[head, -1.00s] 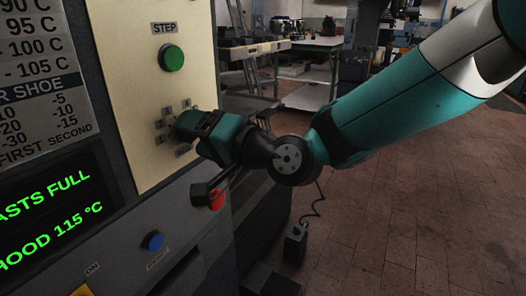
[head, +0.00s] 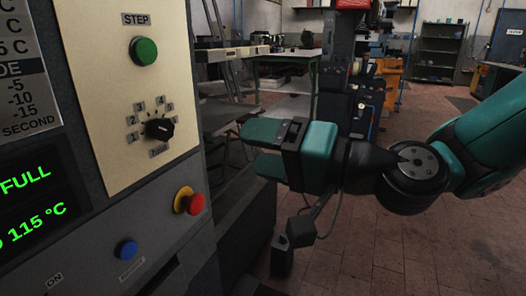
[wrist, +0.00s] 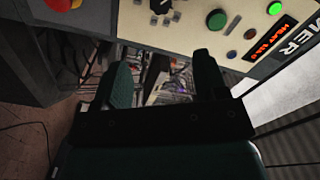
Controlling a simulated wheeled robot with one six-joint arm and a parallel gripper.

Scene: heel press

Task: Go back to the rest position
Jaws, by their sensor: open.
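My gripper (head: 262,150) is open and empty, to the right of the control panel and apart from it in the head view. In the wrist view its two fingers (wrist: 164,85) are spread with nothing between them. The cream panel (head: 110,90) carries a green STEP button (head: 144,51) and a black rotary knob (head: 160,129) with numbered marks around it. The knob also shows in the wrist view (wrist: 160,6). No rest position is marked in the frames.
A red button (head: 196,204) and a blue button (head: 126,249) sit on the grey lower panel, left of my gripper. A workbench (head: 290,62) and a shelf (head: 437,52) stand behind. Brick floor (head: 370,255) is open at the right.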

